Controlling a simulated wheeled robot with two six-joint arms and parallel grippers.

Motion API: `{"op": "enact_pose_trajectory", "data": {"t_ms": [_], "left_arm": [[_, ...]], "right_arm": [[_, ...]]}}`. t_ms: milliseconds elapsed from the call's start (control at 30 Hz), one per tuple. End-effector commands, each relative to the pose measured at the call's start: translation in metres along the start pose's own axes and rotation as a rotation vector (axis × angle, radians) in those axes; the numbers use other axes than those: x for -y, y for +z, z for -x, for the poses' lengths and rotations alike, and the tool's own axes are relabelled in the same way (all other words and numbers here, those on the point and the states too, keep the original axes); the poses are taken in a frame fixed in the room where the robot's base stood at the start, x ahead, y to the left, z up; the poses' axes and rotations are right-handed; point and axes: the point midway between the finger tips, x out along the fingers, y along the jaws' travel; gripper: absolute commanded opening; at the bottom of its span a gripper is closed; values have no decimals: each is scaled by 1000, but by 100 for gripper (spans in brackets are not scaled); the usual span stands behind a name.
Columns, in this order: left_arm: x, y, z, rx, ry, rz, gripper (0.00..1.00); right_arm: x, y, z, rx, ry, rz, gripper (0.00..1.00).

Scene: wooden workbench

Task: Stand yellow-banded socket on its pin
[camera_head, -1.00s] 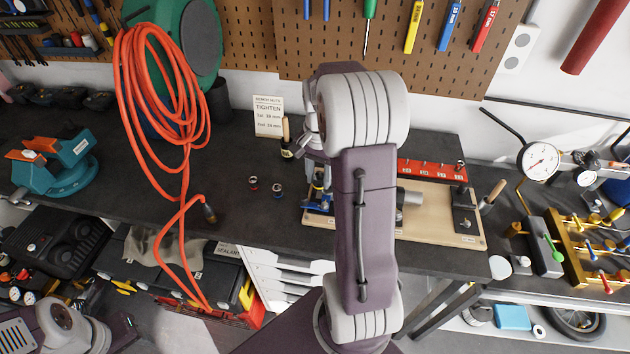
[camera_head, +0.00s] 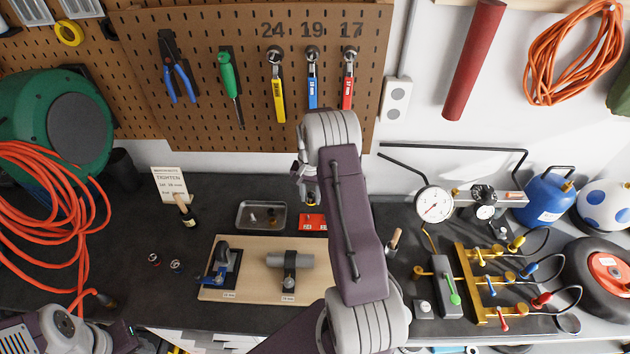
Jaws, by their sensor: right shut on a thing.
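My right gripper (camera_head: 309,188) is shut on a small dark socket with a hint of yellow, which I take for the yellow-banded socket (camera_head: 312,198). It hangs just above or behind the red pin rail (camera_head: 311,223); I cannot tell whether it touches a pin. My right arm hides the right part of the rail and most of its pins. A red-banded socket (camera_head: 154,260) and a blue-banded socket (camera_head: 176,267) stand on the bench at the left. Of my left arm only links show at the lower left; its gripper is out of view.
A wooden board (camera_head: 255,252) with a blue-handled fixture (camera_head: 221,266) and a clamped grey cylinder (camera_head: 290,261) lies in front of the rail. A metal tray (camera_head: 261,215) stands left of the rail.

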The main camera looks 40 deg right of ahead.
Motion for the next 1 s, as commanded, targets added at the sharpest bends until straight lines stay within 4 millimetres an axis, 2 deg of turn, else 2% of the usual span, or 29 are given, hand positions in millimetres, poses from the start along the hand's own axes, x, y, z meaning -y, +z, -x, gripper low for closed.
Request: {"op": "enact_pose_trajectory", "data": {"t_ms": [33,267,467,800,1000], "left_arm": [[0,-1,9,0,0,0,46],[0,-1,10,0,0,0,46],[0,0,0,0,0,0,46],[1,3,-28,0,0,0,46],[1,3,-28,0,0,0,46]], "right_arm": [[0,4,4,2,1,3,0],[0,6,1,0,0,4,0],[0,6,-11,0,0,4,0],[0,6,-48,0,0,4,0],[0,6,-49,0,0,4,0]]}}
